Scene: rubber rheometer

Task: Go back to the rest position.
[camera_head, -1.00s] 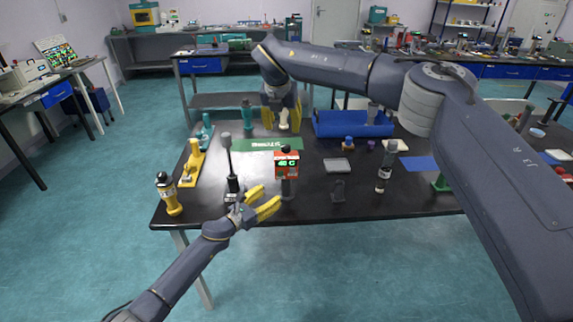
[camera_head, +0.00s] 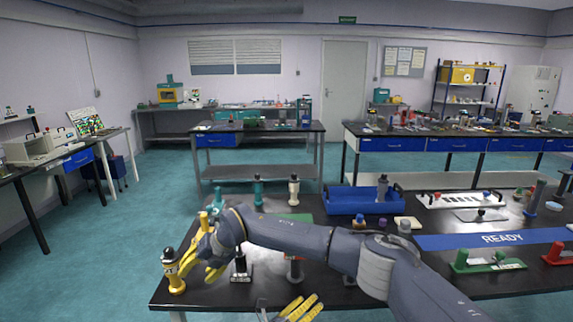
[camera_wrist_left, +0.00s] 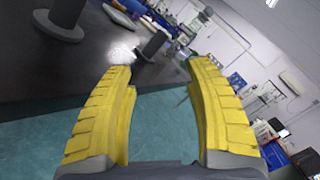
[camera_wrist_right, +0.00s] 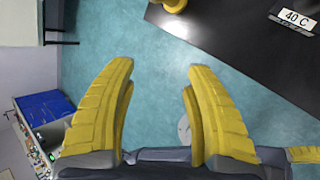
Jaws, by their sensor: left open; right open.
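My right gripper (camera_head: 203,262) is open and empty at the left end of the black table (camera_head: 215,300), beside the black and yellow bottle (camera_head: 173,272). Its arm reaches across the table from the right. In the right wrist view the right gripper (camera_wrist_right: 160,75) has its fingers apart, with floor between them. My left gripper (camera_head: 298,308) is low at the front edge, partly cut off by the frame. In the left wrist view the left gripper (camera_wrist_left: 160,75) is open with nothing between its fingers.
A blue bin (camera_head: 345,202) stands at the back of the table. A white bottle (camera_head: 294,190) and a teal bottle (camera_head: 258,191) stand near it. A blue READY strip (camera_head: 440,241) lies to the right. My right arm hides part of the table middle.

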